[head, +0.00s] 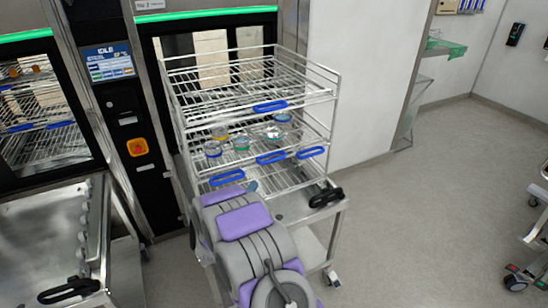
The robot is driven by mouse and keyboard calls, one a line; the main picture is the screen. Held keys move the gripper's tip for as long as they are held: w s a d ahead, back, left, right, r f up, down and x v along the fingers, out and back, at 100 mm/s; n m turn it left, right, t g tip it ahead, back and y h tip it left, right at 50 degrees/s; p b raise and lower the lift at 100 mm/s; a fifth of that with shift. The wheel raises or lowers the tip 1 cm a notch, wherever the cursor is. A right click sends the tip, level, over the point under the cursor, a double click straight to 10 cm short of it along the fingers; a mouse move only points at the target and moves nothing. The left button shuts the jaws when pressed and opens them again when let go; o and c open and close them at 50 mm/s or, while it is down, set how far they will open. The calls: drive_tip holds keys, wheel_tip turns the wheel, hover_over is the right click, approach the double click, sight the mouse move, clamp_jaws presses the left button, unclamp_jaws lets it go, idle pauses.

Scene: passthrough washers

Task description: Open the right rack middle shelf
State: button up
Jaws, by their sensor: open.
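The right rack (338,88) is a wire frame with several levels, standing on a steel cart in front of the right washer. Its top shelf has a blue handle (270,106) at the front. Below it, the middle shelf holds several small round items (241,143) with blue and green parts. Blue handles show along the front at this height: one at the left (227,177), one in the middle (271,157), one at the right (312,152). I cannot tell exactly which belongs to which shelf. My purple and grey arm reaches up before the rack's lower left; my gripper is hidden.
The cart (330,206) has a black handle (326,197) and wheels. Another cart (45,225) stands at the left before the left washer (45,105), which holds a rack. A control panel (107,62) is between the washers.

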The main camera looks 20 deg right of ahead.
sight(273, 161)
drive_tip(key=w+d+r, duration=0.1)
drive_tip(key=w+d, duration=0.2)
drive_tip(key=d, duration=0.1)
drive_tip(key=w+d+m+h, duration=0.1)
drive_tip(key=w+d, duration=0.3)
drive_tip(key=w+d+r+h, duration=0.1)
drive_tip(key=w+d, duration=0.3)
drive_tip(key=d, duration=0.1)
drive_tip(key=shift+r+m+b, duration=0.3)
drive_tip(key=shift+b, duration=0.05)
clamp_jaws()
idle(0.4)
